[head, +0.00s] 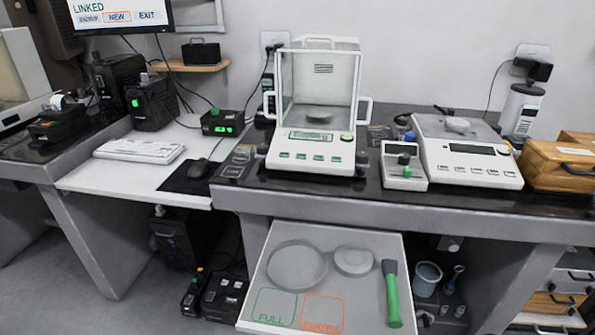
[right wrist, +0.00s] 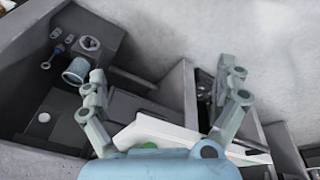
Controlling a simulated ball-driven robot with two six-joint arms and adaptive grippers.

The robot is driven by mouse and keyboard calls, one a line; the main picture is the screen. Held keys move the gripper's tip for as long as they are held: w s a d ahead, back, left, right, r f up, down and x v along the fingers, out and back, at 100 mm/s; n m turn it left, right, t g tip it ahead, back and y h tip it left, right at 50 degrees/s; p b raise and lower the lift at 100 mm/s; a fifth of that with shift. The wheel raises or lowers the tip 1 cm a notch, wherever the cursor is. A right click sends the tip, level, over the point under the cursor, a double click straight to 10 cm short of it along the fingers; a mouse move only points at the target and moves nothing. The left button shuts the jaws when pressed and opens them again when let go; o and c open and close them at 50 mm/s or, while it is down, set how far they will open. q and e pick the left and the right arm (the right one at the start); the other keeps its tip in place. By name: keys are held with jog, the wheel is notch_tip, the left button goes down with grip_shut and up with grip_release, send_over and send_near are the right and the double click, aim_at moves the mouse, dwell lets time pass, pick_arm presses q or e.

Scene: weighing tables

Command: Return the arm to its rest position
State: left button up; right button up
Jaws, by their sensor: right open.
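My right gripper (right wrist: 163,78) shows in the right wrist view, its two grey fingers spread wide apart with nothing between them. It hangs over the shelves and dark compartments under the bench. A white edge with a spot of green lies just behind the finger bases. Neither gripper nor arm shows in the head view, and my left gripper is in no view.
A white pulled-out tray (head: 352,238) juts from the bench, holding a green-handled tool (head: 392,296) and round dishes. An enclosed balance (head: 315,135) and an open scale (head: 467,160) stand above. A blue-grey bucket (right wrist: 76,70) stands on a lower shelf.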

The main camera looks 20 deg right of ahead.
jog(key=s+d+f+g, duration=0.1)
jog(key=s+f, duration=1.8)
jog(key=f, duration=0.2)
jog(key=shift+s+d+b, duration=0.2)
jog(key=shift+d+b, duration=0.05)
jog(key=shift+b, duration=0.1)
jog(key=shift+s+f, duration=0.2)
jog(key=shift+s, duration=0.2)
